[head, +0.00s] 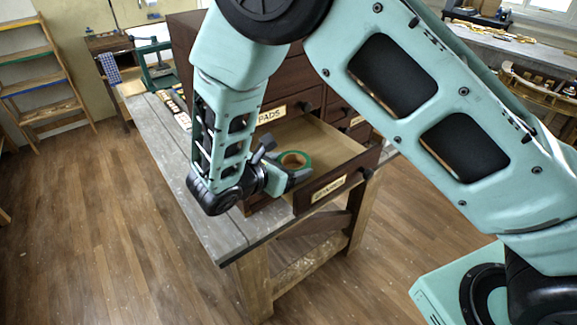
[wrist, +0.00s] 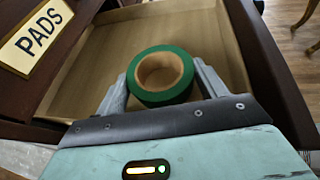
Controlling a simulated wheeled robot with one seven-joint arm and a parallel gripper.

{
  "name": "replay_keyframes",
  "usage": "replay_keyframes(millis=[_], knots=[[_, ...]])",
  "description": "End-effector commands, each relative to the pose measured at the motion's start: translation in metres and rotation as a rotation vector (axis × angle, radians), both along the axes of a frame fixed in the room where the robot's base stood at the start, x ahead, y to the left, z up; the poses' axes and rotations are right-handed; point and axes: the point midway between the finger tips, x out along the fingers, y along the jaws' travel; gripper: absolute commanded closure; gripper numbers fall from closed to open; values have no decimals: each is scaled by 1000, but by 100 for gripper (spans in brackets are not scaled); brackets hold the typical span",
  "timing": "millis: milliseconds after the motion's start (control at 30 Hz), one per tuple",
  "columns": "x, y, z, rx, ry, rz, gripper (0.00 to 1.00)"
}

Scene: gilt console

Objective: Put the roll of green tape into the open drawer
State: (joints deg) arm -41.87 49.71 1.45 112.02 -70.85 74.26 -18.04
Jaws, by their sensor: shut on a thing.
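The roll of green tape (wrist: 161,75) has a tan core and is between the fingers of my gripper (wrist: 161,84) in the wrist view. My gripper is shut on it. In the head view the roll (head: 294,160) and my gripper (head: 288,167) appear over the open drawer (head: 341,151). The drawer has a light wooden inside and a dark front with a label. In the wrist view the drawer's bare floor (wrist: 95,70) shows beyond the roll. I cannot tell how high the roll is above that floor.
The dark cabinet (head: 183,40) stands on a grey-topped workbench (head: 170,150). A drawer front labelled PADS (wrist: 38,37) is close on the left in the wrist view. Wooden floor is clear in front.

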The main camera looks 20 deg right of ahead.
Motion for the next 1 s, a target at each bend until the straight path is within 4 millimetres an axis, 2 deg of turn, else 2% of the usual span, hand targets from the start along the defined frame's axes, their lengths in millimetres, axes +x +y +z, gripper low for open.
replay_keyframes(millis=[33,133,167,233,567,733,800,1000], knots=[[-3,0,-12,10,9,-1,58],[-4,0,-13,10,11,-2,58],[-4,0,-14,11,12,-2,26],[-4,0,-14,11,11,-3,7],[-5,0,-14,11,14,-4,7],[-5,-1,2,12,14,-5,7],[-10,13,-2,14,10,2,7],[-29,49,17,13,6,3,7]])
